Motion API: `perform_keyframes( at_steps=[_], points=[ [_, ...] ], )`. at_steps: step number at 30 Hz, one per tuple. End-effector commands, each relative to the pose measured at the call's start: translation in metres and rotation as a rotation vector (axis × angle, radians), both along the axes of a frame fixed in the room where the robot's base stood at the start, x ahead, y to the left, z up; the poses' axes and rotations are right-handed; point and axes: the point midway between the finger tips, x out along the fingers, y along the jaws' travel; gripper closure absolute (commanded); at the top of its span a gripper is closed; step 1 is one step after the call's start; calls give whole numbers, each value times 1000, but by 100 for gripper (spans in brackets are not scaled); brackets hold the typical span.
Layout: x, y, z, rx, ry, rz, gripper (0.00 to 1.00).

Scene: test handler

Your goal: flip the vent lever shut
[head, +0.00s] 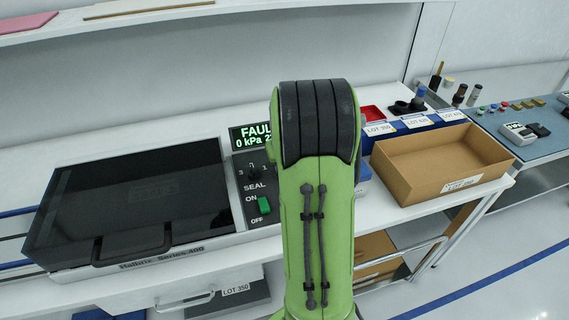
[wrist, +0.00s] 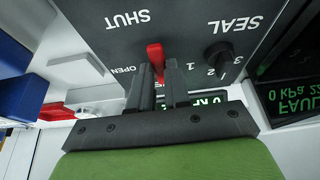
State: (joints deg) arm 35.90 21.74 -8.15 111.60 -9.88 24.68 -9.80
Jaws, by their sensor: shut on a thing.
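The red vent lever (wrist: 155,53) stands out from a dark panel (wrist: 190,30) in the wrist view, which shows the panel's lettering upside down. The printed SHUT is above and left of the lever, and OPEN is close at its left. My gripper (wrist: 159,78) has its two dark fingers on either side of the lever and is shut on it. The fingers hide part of the lever. In the head view my green arm hides the lever and my gripper.
A SEAL knob (wrist: 219,54) sits beside the lever. The head view shows the FAULT display (head: 254,136), a green ON/OFF switch (head: 264,206) and a dark-lidded machine (head: 130,195) at left. A cardboard box (head: 440,165) and a red tray (head: 372,113) are at right.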

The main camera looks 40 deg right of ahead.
Motion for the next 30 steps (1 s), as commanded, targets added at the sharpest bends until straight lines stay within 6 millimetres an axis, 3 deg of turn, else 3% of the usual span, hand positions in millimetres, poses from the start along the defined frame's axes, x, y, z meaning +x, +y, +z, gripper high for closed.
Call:
perform_keyframes(
  at_steps=[18, 19, 24, 30],
  points=[
    [1, 1, 1, -2, -1, -47, 100],
    [1, 1, 1, -1, -2, -47, 82],
    [1, 1, 1, -1, -1, -46, 57],
    [1, 1, 0, 0, 0, -44, 57]
  ],
)
